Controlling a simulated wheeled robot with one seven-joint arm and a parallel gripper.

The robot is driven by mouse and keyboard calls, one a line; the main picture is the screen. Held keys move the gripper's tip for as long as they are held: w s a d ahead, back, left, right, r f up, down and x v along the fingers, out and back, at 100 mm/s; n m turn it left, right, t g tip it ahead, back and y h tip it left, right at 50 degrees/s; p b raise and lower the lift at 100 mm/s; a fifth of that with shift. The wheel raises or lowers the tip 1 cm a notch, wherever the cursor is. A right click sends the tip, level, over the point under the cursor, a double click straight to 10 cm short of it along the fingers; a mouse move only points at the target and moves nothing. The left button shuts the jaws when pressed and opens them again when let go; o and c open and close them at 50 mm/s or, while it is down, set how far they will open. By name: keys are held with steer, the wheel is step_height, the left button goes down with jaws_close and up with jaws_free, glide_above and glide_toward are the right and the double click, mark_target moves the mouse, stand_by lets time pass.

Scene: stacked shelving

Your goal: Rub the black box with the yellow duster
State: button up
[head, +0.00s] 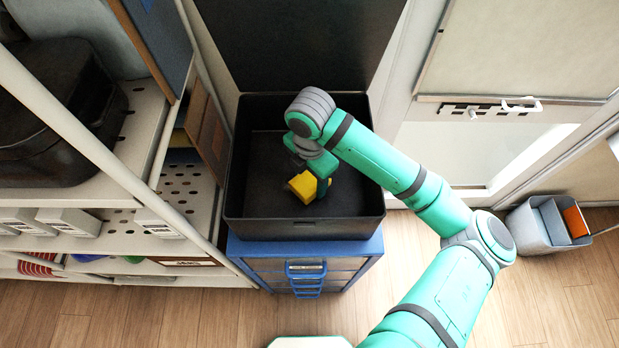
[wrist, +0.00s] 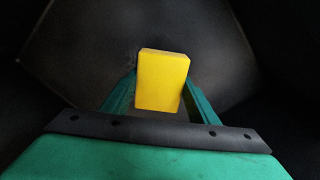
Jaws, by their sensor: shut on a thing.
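The black box (head: 300,228) stands open on a blue drawer cabinet, with its dark lid raised at the back. My gripper (head: 314,178) reaches down inside the box and is shut on the yellow duster (head: 303,187). In the wrist view the yellow duster (wrist: 161,80) is a plain block between my two green fingers (wrist: 160,98). The dark inside of the black box (wrist: 85,45) fills the background there. I cannot tell whether the duster touches the box floor. My arm hides part of the box's right side.
The blue drawer cabinet (head: 308,247) stands under the box. A white perforated shelf unit (head: 140,130) with a black case (head: 60,110) is close on the left. A grey bin (head: 548,226) sits on the floor at right. The wooden floor (head: 170,320) in front is clear.

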mark_target(298, 184)
steer(key=shift+s+a+f, duration=0.1)
steer(key=shift+s+a, duration=0.2)
steer(key=shift+a, duration=0.5)
steer(key=shift+s+a, duration=0.25)
steer(key=shift+a, duration=0.5)
steer(key=shift+w+d, duration=0.2)
steer(key=shift+d, duration=0.3)
steer(key=shift+w+d, duration=0.15)
steer(key=shift+d, duration=0.35)
steer(key=shift+w+d, duration=0.25)
steer(key=shift+d, duration=0.4)
steer(key=shift+s+a, duration=0.3)
steer(key=shift+a, duration=0.5)
steer(key=shift+s+a, duration=0.25)
steer(key=shift+a, duration=0.55)
steer(key=shift+r, duration=1.55)
